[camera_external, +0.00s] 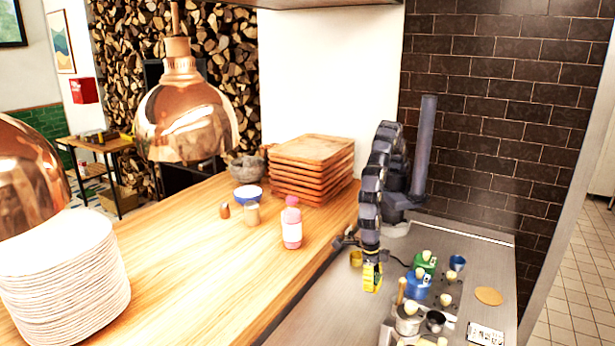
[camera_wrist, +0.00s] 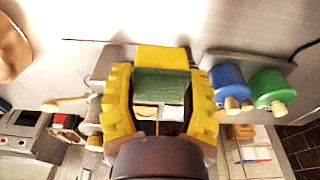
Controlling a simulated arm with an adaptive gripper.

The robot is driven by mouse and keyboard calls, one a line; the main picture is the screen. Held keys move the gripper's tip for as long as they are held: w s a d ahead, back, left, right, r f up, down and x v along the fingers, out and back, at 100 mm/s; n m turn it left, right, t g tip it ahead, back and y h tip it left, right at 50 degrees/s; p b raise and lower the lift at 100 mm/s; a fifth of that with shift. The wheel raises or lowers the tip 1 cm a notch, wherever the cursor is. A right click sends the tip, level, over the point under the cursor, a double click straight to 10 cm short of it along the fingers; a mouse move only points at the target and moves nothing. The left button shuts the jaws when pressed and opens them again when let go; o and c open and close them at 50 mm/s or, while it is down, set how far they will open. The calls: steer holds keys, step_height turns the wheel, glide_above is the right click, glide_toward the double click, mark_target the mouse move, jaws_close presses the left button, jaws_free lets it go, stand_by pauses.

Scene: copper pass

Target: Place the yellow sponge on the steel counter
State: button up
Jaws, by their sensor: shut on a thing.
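The yellow sponge (camera_wrist: 166,58) has a dark green side and sits between the two jagged yellow fingers of my gripper (camera_wrist: 162,88) in the wrist view. The fingers are shut on it from both sides. In the external view my gripper (camera_external: 372,277) points down over the steel counter (camera_external: 318,305), left of the pots. The sponge is hard to tell from the yellow fingers there. I cannot tell whether it touches the counter or hangs a little above it.
Right of my gripper stand a blue pot (camera_external: 417,285), a green pot (camera_external: 425,262), a small dark blue cup (camera_external: 457,262) and a grey pot (camera_external: 408,320). A round tan disc (camera_external: 488,296) lies farther right. The wooden counter (camera_external: 200,270) is at left, with a pink-capped bottle (camera_external: 291,225).

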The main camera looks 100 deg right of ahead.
glide_above(365, 338)
steer(key=f, duration=0.6)
steer(key=shift+d+f, duration=0.3)
steer(key=shift+d, duration=0.05)
steer(key=shift+w+a+f, duration=0.1)
steer(key=shift+a+f, duration=0.05)
steer(key=shift+f, duration=0.15)
steer(key=shift+w+f, duration=0.1)
steer(key=shift+f, duration=1.5)
steer(key=shift+f, duration=0.1)
steer(key=o, duration=0.9)
steer(key=r, duration=0.8)
steer(key=w+d+r, duration=0.1)
steer(key=r, duration=0.3)
steer(key=shift+w+d+r, duration=0.1)
